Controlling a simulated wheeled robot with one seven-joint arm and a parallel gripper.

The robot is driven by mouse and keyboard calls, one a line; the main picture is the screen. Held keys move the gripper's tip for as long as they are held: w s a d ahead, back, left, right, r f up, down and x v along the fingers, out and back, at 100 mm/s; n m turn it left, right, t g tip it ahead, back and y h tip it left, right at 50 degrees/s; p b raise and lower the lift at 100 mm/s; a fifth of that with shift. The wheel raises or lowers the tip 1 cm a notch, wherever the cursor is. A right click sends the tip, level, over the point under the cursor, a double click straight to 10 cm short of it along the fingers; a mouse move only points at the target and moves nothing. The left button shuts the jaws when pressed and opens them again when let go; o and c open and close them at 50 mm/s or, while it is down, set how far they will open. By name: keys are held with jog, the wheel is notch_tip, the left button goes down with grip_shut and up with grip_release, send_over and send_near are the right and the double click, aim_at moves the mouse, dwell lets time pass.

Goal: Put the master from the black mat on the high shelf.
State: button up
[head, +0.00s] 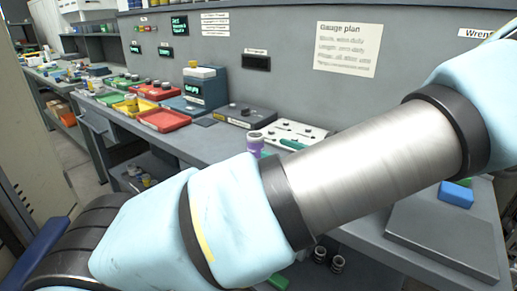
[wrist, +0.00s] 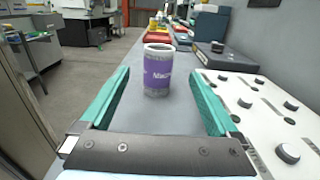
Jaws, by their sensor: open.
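A grey-topped cylinder with a purple label (wrist: 158,72) stands upright on the grey bench in the wrist view; its lettering is only partly legible, but it looks like the master. It also shows in the head view (head: 255,147), just above my arm. My gripper (wrist: 160,80) is open, with its green fingers to either side of the view and the cylinder ahead between them, apparently not touched. In the head view my arm hides most of the gripper. A small dark patch (head: 205,122) lies on the bench; I cannot tell whether it is the black mat. The high shelf is not clearly visible.
A white panel with knobs (wrist: 262,110) lies close to the right finger. A grey box with a knob (head: 245,116), red trays (head: 164,119) and a teal-and-grey device (head: 205,88) stand along the wall. A blue block (head: 456,194) is at the right.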

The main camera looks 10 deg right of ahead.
aim_at(255, 141)
jog(key=x, duration=0.2)
jog(key=shift+w+a, duration=0.25)
jog(key=shift+a, duration=0.05)
jog(key=p+x, duration=0.2)
jog(key=x, duration=0.2)
jog(key=shift+a+r, duration=0.15)
jog(key=shift+a, duration=0.05)
jog(key=shift+w+a, duration=0.35)
jog(key=shift+w, duration=0.1)
grip_shut()
